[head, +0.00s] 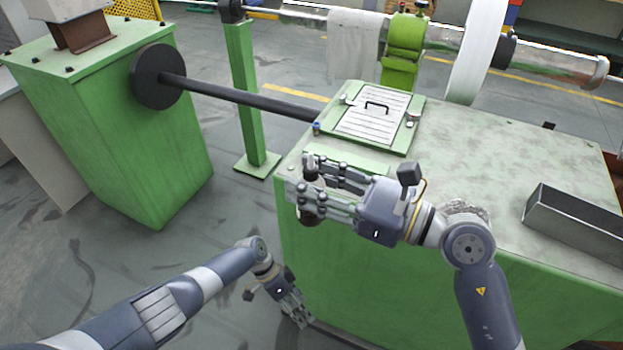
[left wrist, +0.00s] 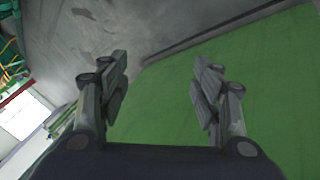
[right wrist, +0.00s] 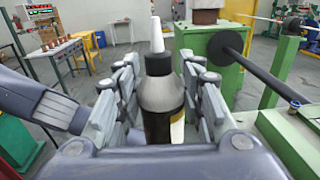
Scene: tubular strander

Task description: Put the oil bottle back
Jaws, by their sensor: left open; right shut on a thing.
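The oil bottle (right wrist: 161,100) stands between the fingers of my right gripper (right wrist: 160,95) in the right wrist view. It has a dark body, a grey shoulder and a white nozzle that points up. In the head view my right gripper (head: 322,190) is shut on the bottle above the near left corner of the green cabinet. The fingers hide most of the bottle (head: 311,217) there. My left gripper (head: 292,303) is open and empty, low beside the cabinet's green side. Its two spread fingers show in the left wrist view (left wrist: 165,90).
A dark shaft (head: 240,97) joins the cabinet to a green pedestal (head: 110,130). A workbench (right wrist: 65,52) stands far left in the right wrist view.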

